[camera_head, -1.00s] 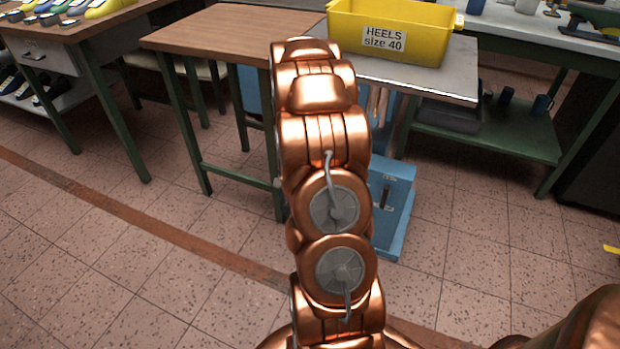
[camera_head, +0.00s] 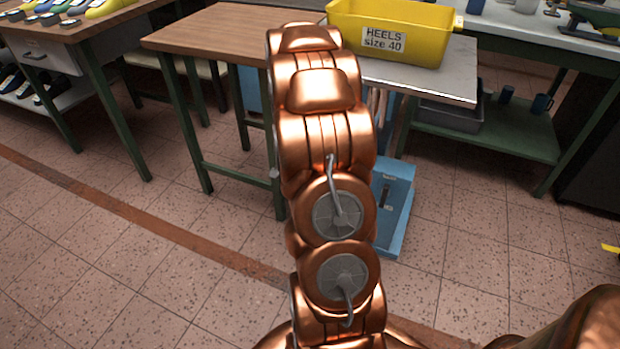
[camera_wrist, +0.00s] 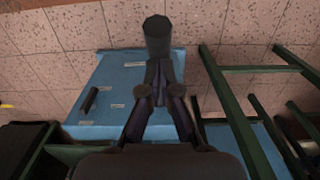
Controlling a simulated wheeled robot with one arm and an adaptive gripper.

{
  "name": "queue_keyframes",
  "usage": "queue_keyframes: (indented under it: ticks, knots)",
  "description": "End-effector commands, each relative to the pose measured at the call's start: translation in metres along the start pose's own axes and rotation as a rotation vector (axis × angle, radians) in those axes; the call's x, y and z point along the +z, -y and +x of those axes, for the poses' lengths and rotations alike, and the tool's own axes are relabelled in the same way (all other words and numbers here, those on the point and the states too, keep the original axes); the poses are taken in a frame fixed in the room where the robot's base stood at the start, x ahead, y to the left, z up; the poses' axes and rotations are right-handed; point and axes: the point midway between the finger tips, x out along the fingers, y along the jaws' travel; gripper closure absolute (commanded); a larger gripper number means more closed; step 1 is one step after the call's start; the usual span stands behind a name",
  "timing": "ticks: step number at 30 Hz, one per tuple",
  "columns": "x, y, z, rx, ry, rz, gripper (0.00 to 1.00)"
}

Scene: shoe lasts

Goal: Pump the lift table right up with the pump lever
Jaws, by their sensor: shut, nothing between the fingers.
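The blue base also shows in the wrist view (camera_wrist: 110,75). A dark cylinder (camera_wrist: 157,38), seemingly the grip of the pump lever, lies at my fingertips in the wrist view. My gripper (camera_wrist: 155,75) is shut, with nothing between its fingers. It is against or just behind the grip; I cannot tell if they touch. In the head view my copper arm hides the gripper, the lever and part of the base.
A yellow crate labelled HEELS size 40 (camera_head: 390,30) stands on the steel top. A wooden bench (camera_head: 215,32) with green legs is close on the left. A green bench (camera_head: 500,135) with a shelf stands on the right. The tiled floor in front is clear.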

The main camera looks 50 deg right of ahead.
Motion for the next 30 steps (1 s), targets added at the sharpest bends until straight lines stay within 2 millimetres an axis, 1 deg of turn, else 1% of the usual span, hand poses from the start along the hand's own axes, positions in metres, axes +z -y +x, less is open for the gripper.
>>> queue_keyframes:
  ticks: [3,15,18,23,25,30]
  knots:
    - [0.010,0.000,-0.013,-0.001,-0.001,-0.001,1.00]
    - [0.041,0.001,-0.051,-0.002,-0.004,-0.001,1.00]
    - [0.046,0.001,-0.057,-0.002,-0.004,-0.001,1.00]
    - [0.050,0.000,-0.062,-0.001,-0.002,-0.001,1.00]
    - [0.053,0.001,-0.068,-0.001,-0.002,-0.001,1.00]
    - [0.065,0.000,-0.092,0.000,-0.002,-0.002,1.00]
